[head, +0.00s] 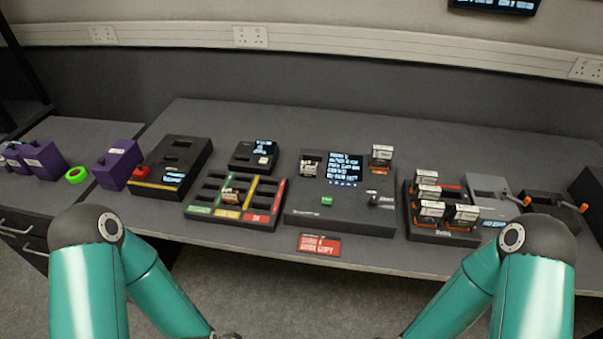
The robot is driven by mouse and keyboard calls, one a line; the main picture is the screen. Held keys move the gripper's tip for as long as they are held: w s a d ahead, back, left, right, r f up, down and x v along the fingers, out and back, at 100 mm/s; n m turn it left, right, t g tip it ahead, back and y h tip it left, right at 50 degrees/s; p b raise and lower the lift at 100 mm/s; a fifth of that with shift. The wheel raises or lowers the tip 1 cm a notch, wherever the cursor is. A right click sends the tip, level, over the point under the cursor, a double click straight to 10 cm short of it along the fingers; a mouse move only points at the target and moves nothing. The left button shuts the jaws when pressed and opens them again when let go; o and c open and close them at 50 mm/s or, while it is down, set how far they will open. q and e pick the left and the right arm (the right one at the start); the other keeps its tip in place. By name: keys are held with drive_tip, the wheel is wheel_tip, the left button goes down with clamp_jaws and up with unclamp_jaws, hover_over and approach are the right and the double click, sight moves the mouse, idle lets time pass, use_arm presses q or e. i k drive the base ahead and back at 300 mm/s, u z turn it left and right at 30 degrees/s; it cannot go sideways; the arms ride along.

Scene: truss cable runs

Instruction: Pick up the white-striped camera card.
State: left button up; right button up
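I cannot tell which card bears the white stripe; the cards are too small here. One card (232,193) lies in the black sorting tray (262,222) with green, yellow and red strips. One card (309,168) stands at the left of the black copy station (338,215), and another card (381,153) stands at its back right. Several pale-labelled cards with orange parts, such as this front card (465,214), stand in the black rack (440,236) to the right.
A black box (175,155) with a red button and a small display unit (254,153) stand left of centre. Purple boxes (118,163) and a green tape roll (76,175) are further left. A red sign (320,244) sits at the front edge. Grey and black devices (492,187) stand right.

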sight(307, 171)
drive_tip(key=z, duration=0.25)
drive_tip(key=i, duration=0.2)
drive_tip(key=u, duration=2.65)
drive_tip(key=k, duration=1.5)
drive_tip(key=z, duration=0.95)
drive_tip(key=i, duration=1.1)
